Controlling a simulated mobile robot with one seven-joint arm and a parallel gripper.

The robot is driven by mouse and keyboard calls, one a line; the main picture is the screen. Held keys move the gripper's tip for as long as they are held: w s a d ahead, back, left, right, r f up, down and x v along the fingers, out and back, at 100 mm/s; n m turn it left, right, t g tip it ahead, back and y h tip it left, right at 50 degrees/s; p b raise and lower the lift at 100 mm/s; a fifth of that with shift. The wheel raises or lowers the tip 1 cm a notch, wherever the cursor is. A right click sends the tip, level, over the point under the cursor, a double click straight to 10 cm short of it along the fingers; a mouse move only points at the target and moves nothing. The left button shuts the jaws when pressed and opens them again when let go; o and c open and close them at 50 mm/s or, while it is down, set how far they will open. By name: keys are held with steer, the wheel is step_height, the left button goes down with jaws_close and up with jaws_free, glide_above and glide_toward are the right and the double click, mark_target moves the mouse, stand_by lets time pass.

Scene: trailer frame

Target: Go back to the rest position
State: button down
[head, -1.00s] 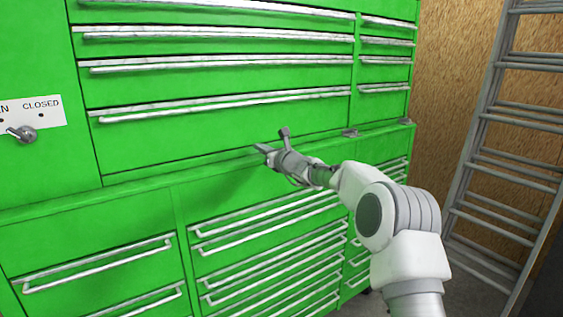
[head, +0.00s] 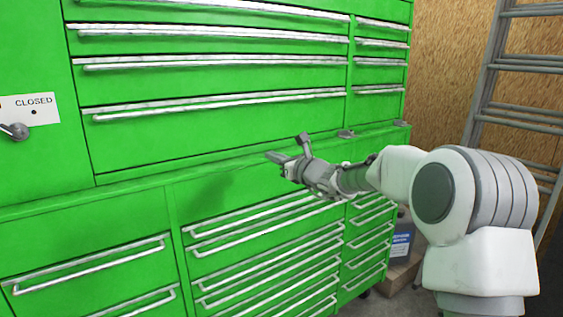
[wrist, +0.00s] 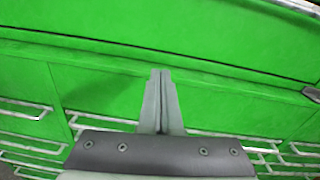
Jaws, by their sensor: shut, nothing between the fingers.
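My gripper (head: 278,160) is in front of the green tool cabinet (head: 130,205) in the head view, near the ledge between its upper and lower drawers. In the wrist view its two fingers (wrist: 161,78) are together, with nothing between them. The green cabinet front fills the wrist view behind the fingers. I cannot tell the exact gap between the fingertips and the cabinet. My arm reaches in from the right side of the head view.
A switch (head: 15,131) beside a CLOSED label is at the left. Long metal drawer handles (head: 215,104) stick out from the cabinet. A metal ladder (head: 520,112) leans at the right by a wooden wall (head: 445,70). A labelled container (head: 402,240) stands low behind my arm.

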steer(key=s+r+n+g+h+p, duration=0.1)
steer(key=s+r+n+g+p, duration=0.15)
steer(key=s+n, duration=0.8)
steer(key=s+r+n+g+h+p, duration=0.15)
steer(key=s+n+g, duration=0.4)
steer(key=s, duration=0.85)
steer(key=s+d+f+n+h+p, duration=0.2)
steer(key=s+d+n+h, duration=0.2)
steer(key=s+d, duration=0.5)
steer(key=s+d+f+n+h+p, duration=0.2)
steer(key=s+d+n, duration=0.5)
steer(key=s, duration=0.7)
steer(key=shift+s+d+f+h, duration=0.2)
steer(key=shift+d+f+h, duration=0.55)
steer(key=shift+d+h, duration=0.4)
steer(key=shift+a, duration=0.15)
